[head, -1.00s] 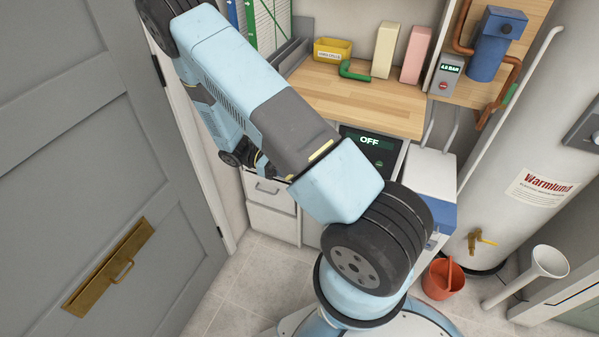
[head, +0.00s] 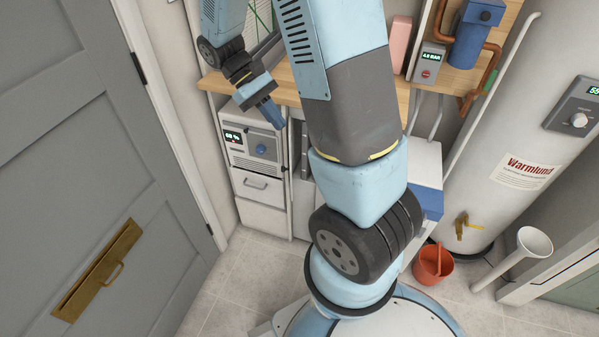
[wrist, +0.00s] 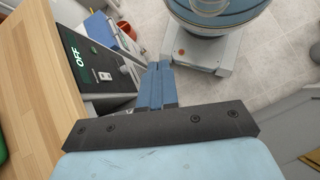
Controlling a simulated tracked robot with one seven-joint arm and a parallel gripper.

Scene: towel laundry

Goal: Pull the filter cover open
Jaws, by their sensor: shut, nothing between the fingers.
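No part is clearly marked as the filter cover. A white front panel with a bar handle (head: 262,186) sits closed below a white unit with a small green display and a blue knob (head: 260,150), at the left in the head view. My gripper (head: 278,122) is above and right of that unit, in front of the counter edge, apart from the panel. Its blue fingers are together and empty, also in the wrist view (wrist: 157,78). The wrist view shows a dark control panel reading OFF (wrist: 88,62) left of the fingers; my arm hides it in the head view.
A wooden counter (wrist: 35,80) runs along the left of the wrist view. A grey door (head: 70,150) stands at the left in the head view. A red bucket (head: 433,264) and a white tank (head: 515,120) are at the right. The tiled floor (head: 240,280) before the drawers is clear.

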